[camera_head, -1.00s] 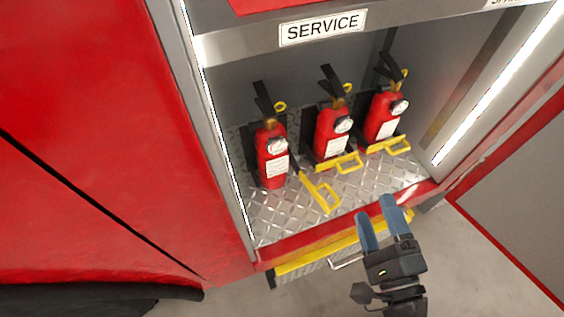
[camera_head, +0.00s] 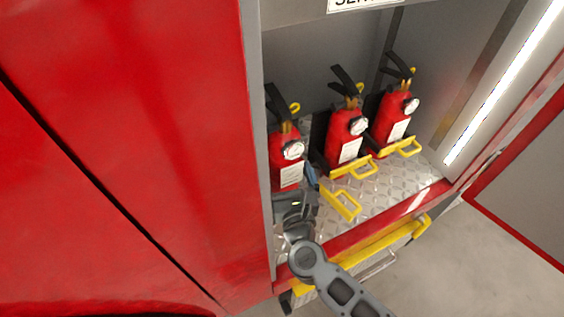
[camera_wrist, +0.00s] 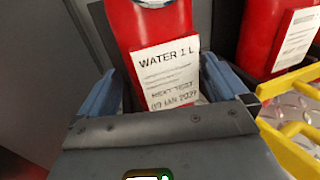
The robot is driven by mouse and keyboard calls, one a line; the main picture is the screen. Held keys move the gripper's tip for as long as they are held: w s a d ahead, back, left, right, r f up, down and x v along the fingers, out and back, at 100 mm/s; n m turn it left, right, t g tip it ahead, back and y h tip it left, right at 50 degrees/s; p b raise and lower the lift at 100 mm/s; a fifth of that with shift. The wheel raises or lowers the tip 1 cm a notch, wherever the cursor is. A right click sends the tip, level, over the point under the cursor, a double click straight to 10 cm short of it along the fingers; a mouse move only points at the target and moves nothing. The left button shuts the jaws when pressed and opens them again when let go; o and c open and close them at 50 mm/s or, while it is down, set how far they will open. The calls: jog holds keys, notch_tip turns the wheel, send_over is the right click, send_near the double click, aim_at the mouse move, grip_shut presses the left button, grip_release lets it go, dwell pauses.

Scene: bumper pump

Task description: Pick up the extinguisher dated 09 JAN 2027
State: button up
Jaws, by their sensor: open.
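The left red extinguisher (camera_head: 285,156) stands upright on the compartment floor. In the wrist view the same extinguisher (camera_wrist: 150,25) carries a white label (camera_wrist: 166,75) reading "WATER 1 L" and "09 JAN 2027". My gripper (camera_head: 297,188) is low in front of it. In the wrist view my gripper (camera_wrist: 160,85) is open, with one blue finger on each side of the extinguisher's lower body; contact cannot be told. A yellow-handled clamp arm (camera_head: 341,202) beside it is swung out to the right. The left finger is hidden in the head view.
A middle extinguisher (camera_head: 345,138) and a right extinguisher (camera_head: 394,117) stand close by, with yellow handles (camera_head: 357,168) across their fronts. The compartment's left wall edge (camera_head: 260,150) is close to my gripper. Bare diamond-plate floor (camera_head: 405,183) lies at front right.

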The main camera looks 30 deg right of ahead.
jog(key=shift+x, duration=1.95)
jog(key=shift+a, duration=0.1)
jog(key=shift+c, duration=0.4)
grip_shut()
jog(key=shift+w+r, duration=0.1)
jog(key=shift+r, duration=0.05)
